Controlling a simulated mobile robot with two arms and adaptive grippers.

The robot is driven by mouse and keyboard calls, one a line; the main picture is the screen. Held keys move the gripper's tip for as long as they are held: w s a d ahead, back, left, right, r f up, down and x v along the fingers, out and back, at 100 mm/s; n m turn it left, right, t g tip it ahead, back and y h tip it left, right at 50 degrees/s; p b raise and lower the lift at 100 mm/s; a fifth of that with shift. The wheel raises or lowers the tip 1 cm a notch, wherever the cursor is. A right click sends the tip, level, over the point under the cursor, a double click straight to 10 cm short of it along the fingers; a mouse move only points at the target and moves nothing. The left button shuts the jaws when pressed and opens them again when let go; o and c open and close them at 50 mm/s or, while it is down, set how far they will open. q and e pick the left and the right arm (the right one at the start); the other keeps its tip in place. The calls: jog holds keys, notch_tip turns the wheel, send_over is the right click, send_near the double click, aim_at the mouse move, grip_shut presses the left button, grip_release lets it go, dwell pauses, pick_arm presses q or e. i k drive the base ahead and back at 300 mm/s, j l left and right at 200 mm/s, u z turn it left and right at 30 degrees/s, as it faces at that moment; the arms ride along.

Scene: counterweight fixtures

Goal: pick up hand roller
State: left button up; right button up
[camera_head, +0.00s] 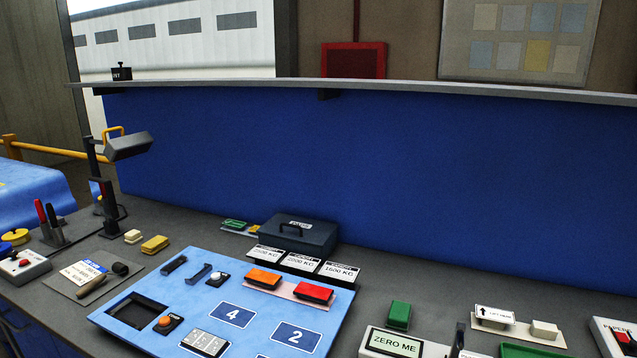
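What looks like the hand roller, a black cylinder with a brownish handle (92,286), lies on a grey board at the left of the grey workbench (195,236). Its black roller end (120,269) points to the back right. A white and blue printed label (83,271) lies just behind the handle on the same board. Neither of my grippers shows in the head view, so nothing is seen touching the roller.
A light blue panel (190,301) with buttons and number plates lies right of the roller. A desk lamp (128,146), a pen holder (54,238) and a red-button box (22,266) stand behind and left. Yellow and cream blocks (155,244) lie behind it.

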aim_at(118, 268)
jog(key=u, duration=1.25)
